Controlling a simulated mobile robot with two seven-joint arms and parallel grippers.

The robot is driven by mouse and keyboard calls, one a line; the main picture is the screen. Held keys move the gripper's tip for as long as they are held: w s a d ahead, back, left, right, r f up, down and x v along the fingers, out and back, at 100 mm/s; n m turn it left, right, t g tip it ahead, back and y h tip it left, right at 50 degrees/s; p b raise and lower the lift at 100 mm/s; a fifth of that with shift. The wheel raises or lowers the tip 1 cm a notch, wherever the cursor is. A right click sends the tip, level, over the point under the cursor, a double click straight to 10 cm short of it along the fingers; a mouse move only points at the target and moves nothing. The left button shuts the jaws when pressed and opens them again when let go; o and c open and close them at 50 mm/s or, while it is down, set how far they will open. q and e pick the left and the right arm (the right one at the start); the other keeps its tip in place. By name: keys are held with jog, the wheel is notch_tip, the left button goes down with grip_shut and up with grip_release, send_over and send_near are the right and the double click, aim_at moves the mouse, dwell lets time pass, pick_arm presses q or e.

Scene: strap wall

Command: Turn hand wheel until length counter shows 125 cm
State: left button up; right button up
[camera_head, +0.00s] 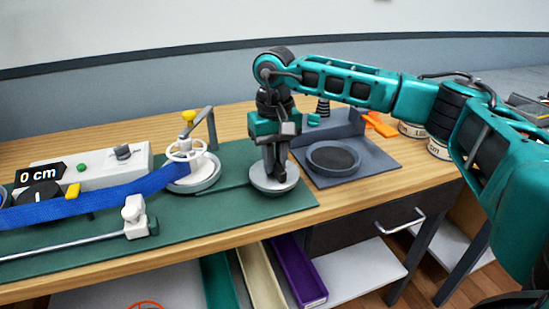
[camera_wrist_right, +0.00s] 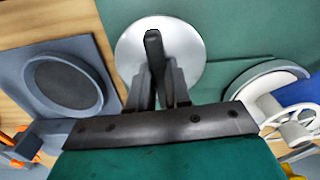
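The white spoked hand wheel (camera_head: 186,149) stands on a round base, with a yellow knob (camera_head: 189,116) above it. It also shows at the right of the wrist view (camera_wrist_right: 290,125). The length counter (camera_head: 39,175) reads 0 cm. A blue strap (camera_head: 105,199) runs from the left toward the wheel's base. My right gripper (camera_head: 277,177) points down over a pale round disc (camera_head: 262,187), right of the wheel and apart from it. My left gripper is not in view.
A grey block with a round dark pad (camera_head: 333,158) lies right of the disc. A white box with a dark knob (camera_head: 123,153) is behind the strap. A metal rod with a white clamp (camera_head: 134,215) runs in front. Orange pieces and white rolls are at the right.

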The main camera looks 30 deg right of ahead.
grip_shut()
jog(key=shift+m, duration=0.3)
